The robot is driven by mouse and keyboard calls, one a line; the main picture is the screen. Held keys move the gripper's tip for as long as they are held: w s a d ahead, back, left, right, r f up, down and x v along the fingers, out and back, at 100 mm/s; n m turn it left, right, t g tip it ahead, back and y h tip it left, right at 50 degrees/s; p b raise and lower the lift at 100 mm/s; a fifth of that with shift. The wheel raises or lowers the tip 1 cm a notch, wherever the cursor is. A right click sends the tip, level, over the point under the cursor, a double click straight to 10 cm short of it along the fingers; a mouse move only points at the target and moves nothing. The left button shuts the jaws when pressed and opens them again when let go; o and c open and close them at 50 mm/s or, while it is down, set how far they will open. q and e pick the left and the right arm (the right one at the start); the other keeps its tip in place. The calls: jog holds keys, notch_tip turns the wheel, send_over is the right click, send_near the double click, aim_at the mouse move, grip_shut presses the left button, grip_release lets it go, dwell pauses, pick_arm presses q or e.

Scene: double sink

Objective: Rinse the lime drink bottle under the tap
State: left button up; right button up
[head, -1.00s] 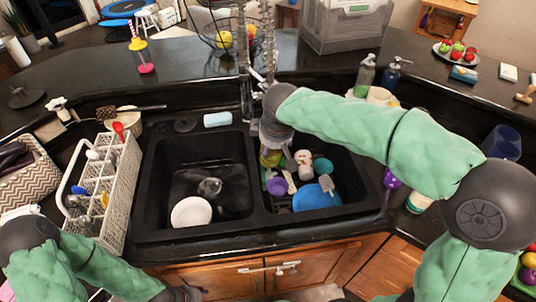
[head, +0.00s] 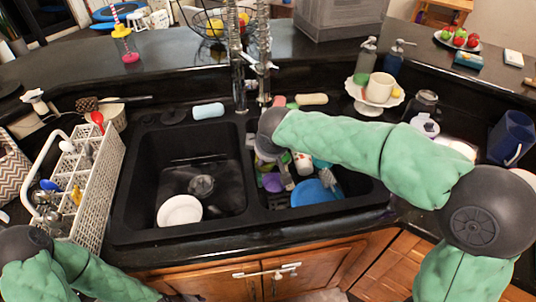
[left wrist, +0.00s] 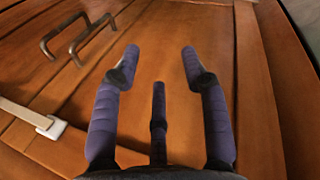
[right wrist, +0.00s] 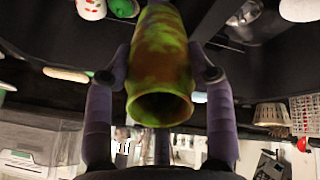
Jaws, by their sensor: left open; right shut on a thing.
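The lime drink bottle (right wrist: 160,60), yellow-green with reddish-brown smears, is between the fingers of my right gripper (right wrist: 160,75), its open mouth facing the camera. My right gripper is shut on it. In the head view, my right wrist hangs over the divider and right basin (head: 350,197) and mostly hides the bottle. The tap (head: 264,68), with a tall coiled spring, stands behind the sink, just beyond that wrist. I cannot tell whether water runs. My left gripper (left wrist: 158,62) is open and empty, in front of the wooden cabinet, low in the head view.
The right basin holds a blue plate (head: 312,193), a purple cup (head: 272,182) and other dishes. The left basin holds a white bowl (head: 179,210) and a glass (head: 201,186). A white dish rack (head: 95,195) stands left; a cake stand with a mug (head: 379,88) stands behind right.

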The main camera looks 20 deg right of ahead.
jog(key=shift+w+d+f+p, duration=0.2)
jog(key=shift+w+d, duration=0.1)
jog(key=shift+w, duration=0.75)
jog(key=shift+w+d+f+p, duration=0.15)
jog(key=shift+w+d, duration=0.15)
jog(key=shift+w, duration=0.7)
jog(key=shift+w+d+f+p, duration=0.2)
jog(key=shift+w+d, duration=0.1)
jog(key=shift+w, duration=0.75)
jog(key=w+d+f+p, duration=0.1)
jog(key=w+d, duration=0.1)
jog(key=w, duration=0.4)
jog(key=shift+w+f+p, duration=0.25)
jog(key=shift+w+p, duration=0.1)
jog(key=shift+p, duration=0.05)
jog(key=shift+s+d, duration=0.1)
jog(key=shift+d, duration=0.05)
jog(key=shift+s+d, duration=0.1)
jog(key=shift+d, duration=0.3)
